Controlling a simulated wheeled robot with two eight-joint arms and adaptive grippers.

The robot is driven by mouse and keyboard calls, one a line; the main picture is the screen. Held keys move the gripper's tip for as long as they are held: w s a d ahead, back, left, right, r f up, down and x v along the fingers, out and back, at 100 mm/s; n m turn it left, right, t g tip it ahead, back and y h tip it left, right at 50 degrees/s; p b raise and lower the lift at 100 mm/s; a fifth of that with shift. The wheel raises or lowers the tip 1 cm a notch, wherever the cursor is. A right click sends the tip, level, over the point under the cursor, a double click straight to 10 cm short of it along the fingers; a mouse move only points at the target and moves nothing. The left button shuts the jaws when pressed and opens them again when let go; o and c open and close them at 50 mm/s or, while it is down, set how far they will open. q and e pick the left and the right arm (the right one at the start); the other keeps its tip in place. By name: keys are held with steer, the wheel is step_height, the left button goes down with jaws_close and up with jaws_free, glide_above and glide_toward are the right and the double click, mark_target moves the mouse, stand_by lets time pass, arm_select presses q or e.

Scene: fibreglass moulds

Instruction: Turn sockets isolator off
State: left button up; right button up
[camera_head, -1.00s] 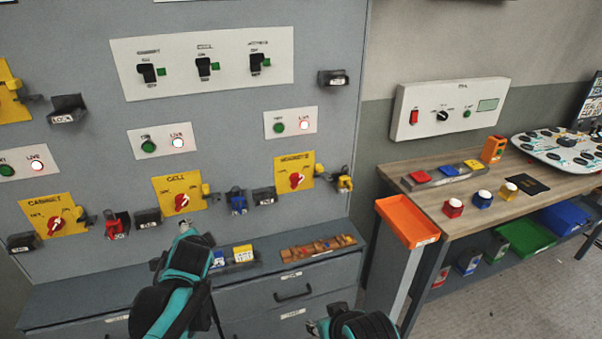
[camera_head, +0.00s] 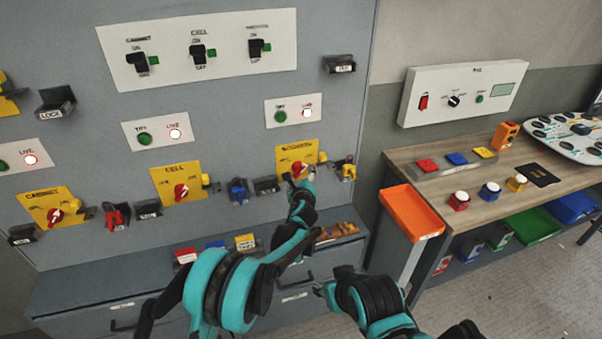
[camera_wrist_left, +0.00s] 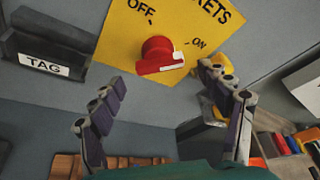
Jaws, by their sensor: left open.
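The sockets isolator (camera_head: 283,158) is a yellow plate with a red rotary knob on the grey panel. In the left wrist view its red knob (camera_wrist_left: 158,56) has a white-marked tip on the side of the ON label, away from OFF. My left gripper (camera_head: 299,182) is at the plate's lower edge in the head view, partly covering the knob. In the left wrist view its fingers (camera_wrist_left: 168,100) are spread and empty, just below the knob and apart from it.
The cell isolator (camera_head: 177,182) and cabinet isolator (camera_head: 55,207) are further left. An orange tray (camera_head: 411,213) stands right, before the wooden bench (camera_head: 470,190).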

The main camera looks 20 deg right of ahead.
mark_target(301, 173)
arm_select(q)
steer(key=shift+b+x, duration=0.35)
steer(key=shift+x, duration=1.9)
steer(key=c, duration=1.2)
